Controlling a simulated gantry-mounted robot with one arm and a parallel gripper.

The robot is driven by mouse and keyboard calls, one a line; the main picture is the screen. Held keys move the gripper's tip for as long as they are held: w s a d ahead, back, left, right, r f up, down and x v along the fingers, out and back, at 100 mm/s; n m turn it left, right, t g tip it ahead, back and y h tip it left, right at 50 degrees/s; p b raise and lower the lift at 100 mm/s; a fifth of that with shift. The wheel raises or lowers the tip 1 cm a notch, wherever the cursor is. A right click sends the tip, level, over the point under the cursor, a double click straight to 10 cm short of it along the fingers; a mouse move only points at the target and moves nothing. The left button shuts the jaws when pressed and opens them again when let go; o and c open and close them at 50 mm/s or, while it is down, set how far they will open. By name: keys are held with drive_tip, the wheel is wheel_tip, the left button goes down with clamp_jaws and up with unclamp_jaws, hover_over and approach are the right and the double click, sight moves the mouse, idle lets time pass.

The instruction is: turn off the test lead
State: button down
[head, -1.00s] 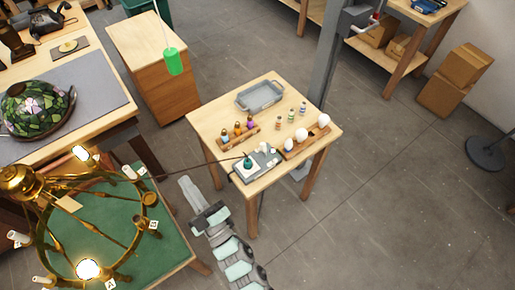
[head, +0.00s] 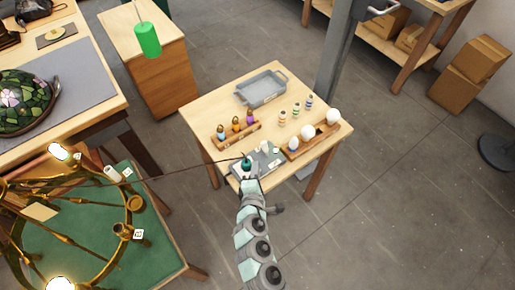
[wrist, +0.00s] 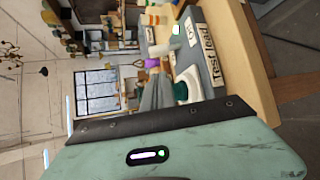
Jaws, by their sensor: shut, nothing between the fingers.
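The test lead's grey box (head: 270,158) sits at the front edge of the small wooden table, with a teal knob-like part (head: 247,163) on its left. A dark cable (head: 200,165) runs from the box to the brass lamp (head: 60,190), whose bulbs (head: 58,152) glow. My gripper (head: 249,184) is shut and empty at the box's near side. Its fingers (wrist: 158,90) point towards the box; contact cannot be told.
On the table (head: 200,110) are a grey tray (head: 262,90), a wooden rack of coloured bulbs (head: 236,133), several small striped parts (head: 295,110) and a rack with white bulbs (head: 310,145). Open floor lies right.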

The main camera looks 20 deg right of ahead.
sight(266, 148)
drive_tip(key=x, duration=0.9)
drive_tip(key=shift+w+d+p, duration=0.1)
drive_tip(key=shift+p, duration=0.25)
drive_tip(key=shift+w+d+f, duration=0.1)
drive_tip(key=shift+w+f, duration=0.1)
drive_tip(key=shift+w, duration=0.2)
drive_tip(key=shift+b, duration=0.45)
drive_tip(key=shift+s+r+t+b, duration=0.1)
drive_tip(key=shift+s+t+b, duration=0.05)
drive_tip(key=shift+t+b, duration=0.2)
